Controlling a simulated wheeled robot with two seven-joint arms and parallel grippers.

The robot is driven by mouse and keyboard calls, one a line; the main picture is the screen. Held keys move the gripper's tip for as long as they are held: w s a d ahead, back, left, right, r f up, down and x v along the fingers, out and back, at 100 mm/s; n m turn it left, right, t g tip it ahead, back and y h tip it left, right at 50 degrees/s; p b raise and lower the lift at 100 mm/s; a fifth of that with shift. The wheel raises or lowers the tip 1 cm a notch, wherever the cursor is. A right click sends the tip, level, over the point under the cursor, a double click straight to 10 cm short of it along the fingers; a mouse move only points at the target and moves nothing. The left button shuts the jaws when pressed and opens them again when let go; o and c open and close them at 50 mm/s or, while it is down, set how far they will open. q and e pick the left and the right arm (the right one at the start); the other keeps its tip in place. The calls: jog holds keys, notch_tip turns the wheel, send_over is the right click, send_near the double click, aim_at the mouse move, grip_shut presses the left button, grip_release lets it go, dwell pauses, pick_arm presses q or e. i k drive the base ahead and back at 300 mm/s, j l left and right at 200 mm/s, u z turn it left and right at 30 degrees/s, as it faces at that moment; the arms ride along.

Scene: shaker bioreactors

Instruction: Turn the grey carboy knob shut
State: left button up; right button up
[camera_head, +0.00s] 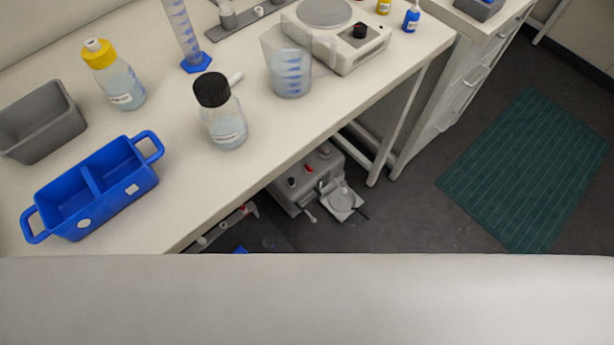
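I cannot make out a carboy or its grey knob for certain in this view. Under the bench, on the dark floor, stands a grey device (318,171) with small dark and red knobs on top and a round plate at its front. Nearer the bench's front corner, a grey part with a red tip (248,208) shows below the edge, mostly hidden by the bench. Neither of my grippers is in view.
The white bench (180,165) holds a blue two-part caddy (148,183), a grey bin (40,128), a yellow-capped bottle (122,88), a black-capped bottle (226,125), a beaker (288,75) and a balance (345,45). A green mat (530,170) lies on open floor. A pale surface blocks the bottom.

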aim_at(325, 150)
jog(key=i+l+u, duration=0.1)
jog(key=l, duration=0.3)
jog(key=i+l, duration=0.2)
jog(key=l, duration=0.15)
jog(key=i+l+u, duration=0.15)
jog(key=l, duration=0.25)
